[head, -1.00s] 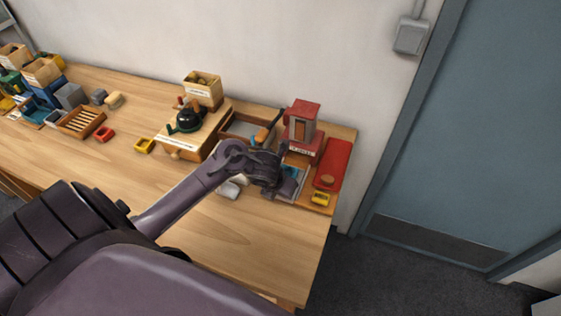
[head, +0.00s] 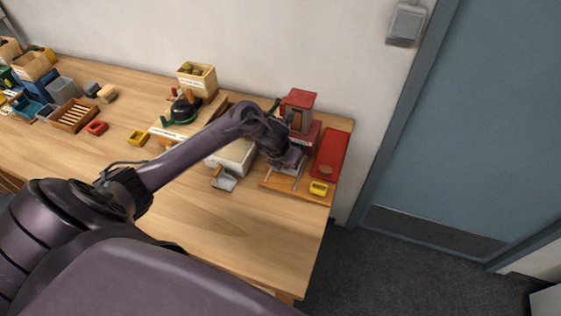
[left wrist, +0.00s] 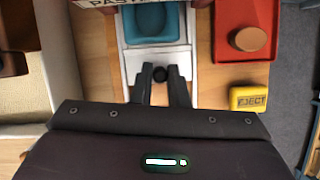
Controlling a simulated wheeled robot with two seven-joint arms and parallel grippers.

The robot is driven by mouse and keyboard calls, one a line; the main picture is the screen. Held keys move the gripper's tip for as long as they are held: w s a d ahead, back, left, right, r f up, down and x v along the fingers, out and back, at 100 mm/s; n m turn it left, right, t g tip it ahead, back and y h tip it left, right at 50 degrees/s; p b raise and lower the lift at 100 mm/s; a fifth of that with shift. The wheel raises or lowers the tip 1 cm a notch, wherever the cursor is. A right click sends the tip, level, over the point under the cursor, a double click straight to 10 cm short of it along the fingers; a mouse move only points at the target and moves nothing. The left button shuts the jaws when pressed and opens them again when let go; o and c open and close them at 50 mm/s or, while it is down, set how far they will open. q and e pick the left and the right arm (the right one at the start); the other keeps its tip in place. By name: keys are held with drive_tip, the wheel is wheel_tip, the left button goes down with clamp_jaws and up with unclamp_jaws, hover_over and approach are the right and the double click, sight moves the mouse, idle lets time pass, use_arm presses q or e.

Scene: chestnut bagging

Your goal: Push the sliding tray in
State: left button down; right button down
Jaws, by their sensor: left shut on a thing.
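The red machine (head: 300,98) stands at the right end of the table. In the left wrist view, its sliding tray (left wrist: 187,58) is pale and sits on a wooden base, running out from below a sign whose readable part is "PAST". A teal dish (left wrist: 152,22) lies on the tray, its far end cut off by the frame. My left gripper (left wrist: 160,76) is shut on a dark round knob (left wrist: 160,73) at the tray's near end. In the head view, the left gripper (head: 288,166) hides much of the tray. My right gripper is not in view.
A red mat (head: 330,153) lies right of the machine, with a round wooden piece (left wrist: 249,39) on it. A yellow EJECT block (head: 318,188) is in front of it. A white-lined box (head: 236,158) stands left. The table's front is clear.

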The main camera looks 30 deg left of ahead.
use_arm(q)
drive_tip(key=w, duration=0.1)
drive_tip(key=w+b, duration=0.1)
drive_tip(key=w, duration=0.1)
drive_tip(key=shift+w+a+f, duration=0.1)
drive_tip(key=shift+w+a, duration=0.05)
drive_tip(key=shift+a, duration=0.2)
drive_tip(key=shift+w+r, duration=0.1)
drive_tip(key=shift+r, duration=0.1)
drive_tip(key=c, duration=1.4)
unclamp_jaws()
drive_tip(key=shift+w+f, duration=0.15)
drive_tip(key=shift+a, duration=0.1)
drive_tip(key=shift+v, duration=3.95)
